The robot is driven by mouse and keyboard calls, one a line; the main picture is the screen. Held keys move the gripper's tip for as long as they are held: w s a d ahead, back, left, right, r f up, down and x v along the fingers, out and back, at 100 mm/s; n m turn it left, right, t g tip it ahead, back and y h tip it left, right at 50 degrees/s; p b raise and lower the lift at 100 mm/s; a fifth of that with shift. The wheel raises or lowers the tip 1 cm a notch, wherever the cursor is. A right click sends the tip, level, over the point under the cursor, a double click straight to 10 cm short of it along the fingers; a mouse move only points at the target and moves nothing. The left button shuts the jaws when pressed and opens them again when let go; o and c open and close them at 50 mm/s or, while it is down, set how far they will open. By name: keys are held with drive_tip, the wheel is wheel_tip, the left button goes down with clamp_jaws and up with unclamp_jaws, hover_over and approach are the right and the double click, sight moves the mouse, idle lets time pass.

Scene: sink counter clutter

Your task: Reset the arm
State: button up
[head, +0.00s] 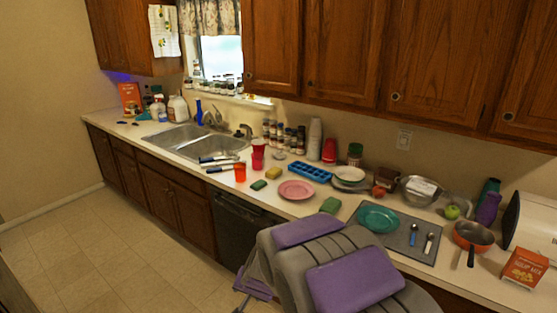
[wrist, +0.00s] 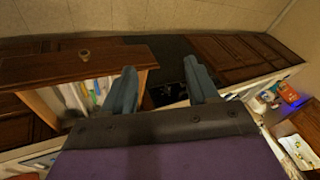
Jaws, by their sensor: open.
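My gripper (wrist: 160,78) shows in the wrist view with its two blue-grey fingers spread apart and nothing between them. Behind the gap is a dark panel among the brown cabinet fronts. In the head view my purple and grey arm (head: 352,276) is at the bottom centre, in front of the counter. I cannot clearly make out the gripper's fingers there.
The counter carries a sink (head: 198,140), red cups (head: 257,160), a pink plate (head: 296,190), a teal plate (head: 378,218) and a pan (head: 472,236). What looks like an open drawer (wrist: 75,68) is left of the fingers. The floor (head: 110,255) at left is clear.

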drive_tip(key=s+d+r+n+g+h, duration=0.1)
drive_tip(key=s+d+r+g, duration=0.1)
drive_tip(key=s+d, duration=0.5)
drive_tip(key=s+d+r+n+g+h, duration=0.1)
drive_tip(key=s+d+r, duration=0.4)
drive_tip(key=s, duration=1.1)
drive_tip(key=s+d+r+n+g+h, duration=0.1)
drive_tip(key=s+d+r+g, duration=0.2)
drive_tip(key=s+d, duration=0.7)
drive_tip(key=shift+s+r+g+b, duration=0.35)
drive_tip(key=shift+s+g, duration=0.15)
drive_tip(key=shift+s, duration=0.6)
